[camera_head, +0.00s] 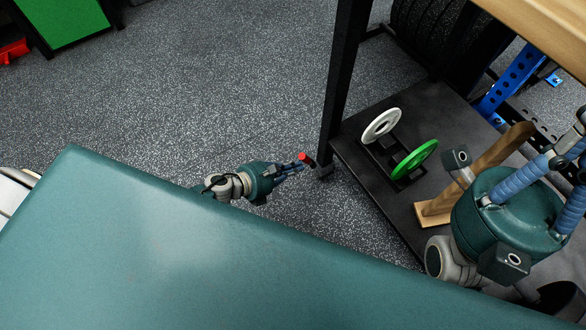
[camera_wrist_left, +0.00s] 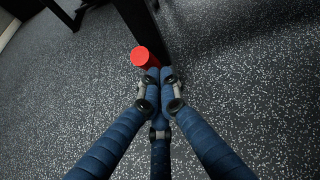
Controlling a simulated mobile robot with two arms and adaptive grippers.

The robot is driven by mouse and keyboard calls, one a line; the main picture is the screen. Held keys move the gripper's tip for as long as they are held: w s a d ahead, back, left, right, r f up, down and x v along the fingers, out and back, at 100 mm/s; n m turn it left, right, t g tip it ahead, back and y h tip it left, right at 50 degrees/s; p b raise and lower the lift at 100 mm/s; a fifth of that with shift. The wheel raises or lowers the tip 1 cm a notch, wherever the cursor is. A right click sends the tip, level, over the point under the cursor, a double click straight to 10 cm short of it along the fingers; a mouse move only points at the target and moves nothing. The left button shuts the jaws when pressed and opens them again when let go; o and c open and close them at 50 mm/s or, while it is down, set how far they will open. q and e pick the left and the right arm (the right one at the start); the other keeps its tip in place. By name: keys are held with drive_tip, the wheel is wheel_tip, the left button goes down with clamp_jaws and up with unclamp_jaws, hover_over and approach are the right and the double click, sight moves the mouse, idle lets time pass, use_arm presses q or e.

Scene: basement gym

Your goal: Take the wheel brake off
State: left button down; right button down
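A small red wheel brake (camera_head: 306,158) sits low at the foot of the cart's black leg (camera_head: 345,85). In the left wrist view it is a red cylinder (camera_wrist_left: 145,57) just beyond the fingertips, slightly left of them. My left gripper (camera_head: 299,165) reaches it from the left, close to the floor. Its blue fingers (camera_wrist_left: 160,76) come together at the tips, with the red piece at or against them, not clearly between them. The wheel itself is mostly hidden. My right gripper (camera_head: 575,150) is at the right edge, blue fingers pointing up and right, its tips partly cut off.
The cart's black lower shelf (camera_head: 405,205) holds a rack with a white plate (camera_head: 381,125) and a green plate (camera_head: 414,160). A wooden piece (camera_head: 487,165) stands near my right gripper. A teal padded surface (camera_head: 190,245) fills the foreground. Speckled floor (camera_head: 220,90) is clear to the left.

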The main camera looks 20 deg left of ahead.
use_arm(q)
drive_tip(key=shift+w+d+r+p, duration=0.6)
drive_tip(key=shift+w+r, duration=0.25)
drive_tip(key=shift+r, duration=0.1)
drive_tip(key=shift+w+d+r, duration=0.2)
drive_tip(key=shift+w+r, duration=0.05)
drive_tip(key=shift+r, duration=0.05)
drive_tip(key=f+v, duration=0.1)
drive_tip(key=v, duration=1.1)
drive_tip(key=shift+s+a, duration=0.25)
drive_tip(key=shift+s, duration=0.15)
